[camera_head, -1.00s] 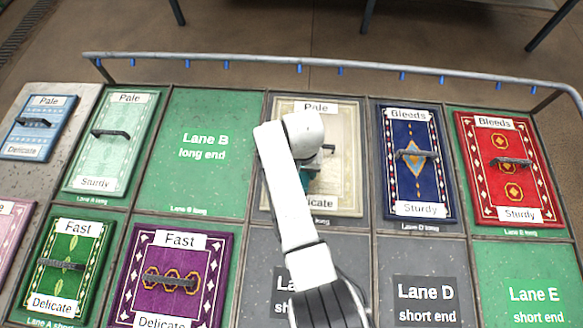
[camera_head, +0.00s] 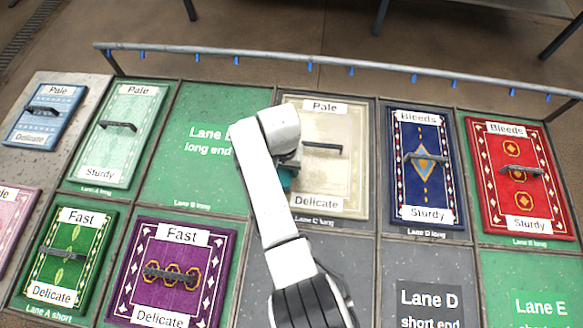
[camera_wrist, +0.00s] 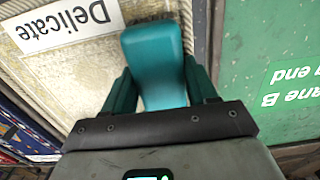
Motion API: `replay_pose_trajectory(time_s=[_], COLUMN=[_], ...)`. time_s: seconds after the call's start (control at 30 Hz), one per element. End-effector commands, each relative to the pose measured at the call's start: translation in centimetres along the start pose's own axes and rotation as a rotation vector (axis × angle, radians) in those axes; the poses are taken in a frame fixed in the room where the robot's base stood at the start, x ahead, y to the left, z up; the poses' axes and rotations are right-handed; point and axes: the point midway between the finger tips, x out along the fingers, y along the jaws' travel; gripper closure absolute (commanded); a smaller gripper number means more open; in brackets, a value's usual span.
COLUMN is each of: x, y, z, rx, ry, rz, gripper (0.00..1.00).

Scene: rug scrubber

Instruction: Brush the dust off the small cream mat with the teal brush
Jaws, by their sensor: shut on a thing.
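The small cream mat (camera_head: 335,185) lies in the Lane C long end, with labels "Pale" and "Delicate" and a dark handle bar (camera_head: 323,147) across it. It also shows in the wrist view (camera_wrist: 70,75) beside the "Delicate" label. My gripper (camera_wrist: 158,95) is shut on the teal brush (camera_wrist: 153,50), whose rounded teal body shows between the fingers. In the head view the teal brush (camera_head: 286,178) shows at the left edge of the cream mat, partly hidden by my arm. I cannot tell whether its bristles touch the mat. No dust is clearly visible.
A navy mat (camera_head: 422,185) and a red mat (camera_head: 515,185) lie to the right. Pale green (camera_head: 117,150), green (camera_head: 66,255) and purple (camera_head: 170,295) mats lie to the left. The Lane B long end (camera_head: 190,165) is bare. A metal rail (camera_head: 330,66) runs along the back.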

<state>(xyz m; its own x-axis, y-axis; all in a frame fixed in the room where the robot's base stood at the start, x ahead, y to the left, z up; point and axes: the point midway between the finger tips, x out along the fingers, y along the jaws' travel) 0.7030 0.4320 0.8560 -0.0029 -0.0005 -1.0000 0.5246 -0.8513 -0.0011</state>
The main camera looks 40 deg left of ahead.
Motion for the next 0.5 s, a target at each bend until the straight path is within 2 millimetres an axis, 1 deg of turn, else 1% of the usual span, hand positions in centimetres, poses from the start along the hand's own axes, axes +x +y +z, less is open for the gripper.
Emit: replay_pose_trajectory(time_s=[0.13, 0.33, 0.5], x=[-0.1, 0.0, 0.2], y=[0.8, 2.9, 3.6], z=[0.0, -0.1, -0.1], rx=[0.003, 0.004, 0.003], ry=[0.000, 0.001, 0.001], rz=[0.000, 0.000, 0.000], gripper=[0.82, 0.82, 0.82])
